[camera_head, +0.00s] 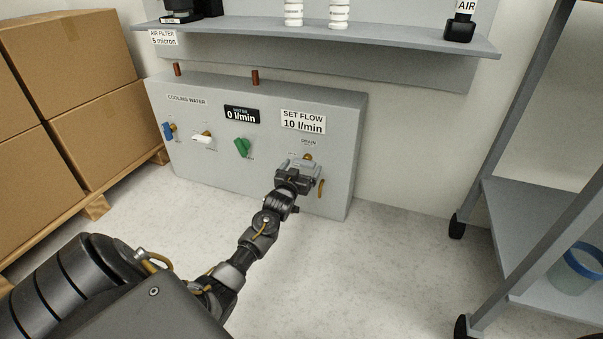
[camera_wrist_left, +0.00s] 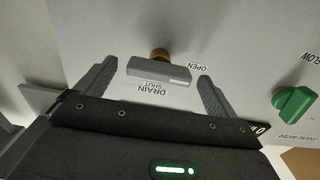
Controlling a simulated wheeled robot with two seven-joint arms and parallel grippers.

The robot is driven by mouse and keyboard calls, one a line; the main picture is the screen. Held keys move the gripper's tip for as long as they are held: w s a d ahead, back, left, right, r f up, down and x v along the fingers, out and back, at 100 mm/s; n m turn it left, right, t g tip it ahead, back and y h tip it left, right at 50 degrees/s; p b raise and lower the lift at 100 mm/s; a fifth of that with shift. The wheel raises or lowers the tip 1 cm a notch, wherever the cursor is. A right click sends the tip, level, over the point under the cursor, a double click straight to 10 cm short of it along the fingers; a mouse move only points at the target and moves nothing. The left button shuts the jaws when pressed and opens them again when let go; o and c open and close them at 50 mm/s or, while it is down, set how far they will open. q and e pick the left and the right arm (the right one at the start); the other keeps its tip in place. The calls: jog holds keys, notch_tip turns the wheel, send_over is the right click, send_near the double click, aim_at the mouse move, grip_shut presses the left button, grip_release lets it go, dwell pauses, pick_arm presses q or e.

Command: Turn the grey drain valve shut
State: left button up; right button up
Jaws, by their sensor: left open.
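The grey drain valve handle (camera_wrist_left: 158,72) is a short bar on a brass stem (camera_wrist_left: 160,54) on the grey panel. In the left wrist view it lies crosswise between the two fingers of my left gripper (camera_wrist_left: 157,70), with small gaps at both ends. An OPEN label (camera_wrist_left: 197,66) is near its right end, and DRAIN and SHUT lettering (camera_wrist_left: 152,88) lies below it. In the head view my left gripper (camera_head: 297,169) is open at the panel, below the DRAIN label (camera_head: 309,142), and mostly hides the handle. My right gripper is out of view.
Green (camera_head: 242,147), white (camera_head: 202,137) and blue (camera_head: 168,131) valve handles are to the left on the panel (camera_head: 200,178). Signs read 0 l/min (camera_head: 241,114) and SET FLOW 10 l/min (camera_head: 303,121). Boxes (camera_head: 95,115) stand left, a rack (camera_head: 515,185) right. The floor between is clear.

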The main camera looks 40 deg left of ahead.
pick_arm(q)
jog(key=shift+w, duration=0.1)
jog(key=c, duration=1)
jog(key=shift+r, duration=0.1)
